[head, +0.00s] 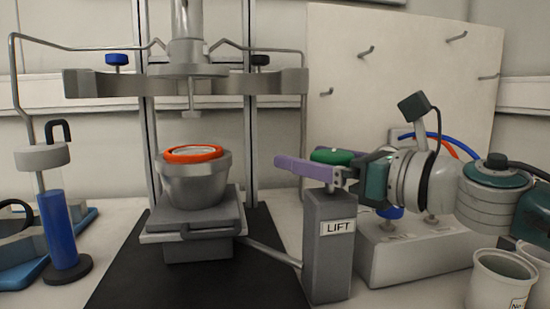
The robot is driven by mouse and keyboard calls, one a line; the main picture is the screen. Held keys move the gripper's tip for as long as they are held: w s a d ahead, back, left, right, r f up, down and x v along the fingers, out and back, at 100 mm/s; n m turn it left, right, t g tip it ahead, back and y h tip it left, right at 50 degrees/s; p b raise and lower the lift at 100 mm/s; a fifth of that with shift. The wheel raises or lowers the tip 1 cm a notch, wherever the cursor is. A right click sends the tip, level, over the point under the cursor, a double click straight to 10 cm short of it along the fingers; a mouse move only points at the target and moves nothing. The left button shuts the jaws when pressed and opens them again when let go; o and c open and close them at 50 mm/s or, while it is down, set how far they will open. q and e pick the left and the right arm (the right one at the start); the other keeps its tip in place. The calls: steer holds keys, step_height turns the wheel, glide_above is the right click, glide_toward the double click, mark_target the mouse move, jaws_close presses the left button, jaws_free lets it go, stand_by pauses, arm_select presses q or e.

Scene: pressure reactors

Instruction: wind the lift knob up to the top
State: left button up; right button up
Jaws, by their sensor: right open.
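The grey post labelled LIFT (329,257) stands right of the reactor stand. A green rounded knob (331,156) shows just above the post, partly hidden by my gripper; I cannot tell whether it is fixed to the post. My right gripper (304,168) reaches in from the right with its jaws open. Its near purple finger lies across in front of the knob and above the post; contact is unclear. The lift platform (195,213) carries a metal vessel (193,183) with an orange ring, below the reactor head (189,85) with a clear gap. My left gripper is out of view.
A white box (420,262) with small knobs stands behind and below my right gripper. Pale cups (497,283) stand at front right. A blue cylinder (58,228) stands at left. A pegged panel (400,65) is behind my right arm.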

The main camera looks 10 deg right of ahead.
steer(key=c, duration=1.3)
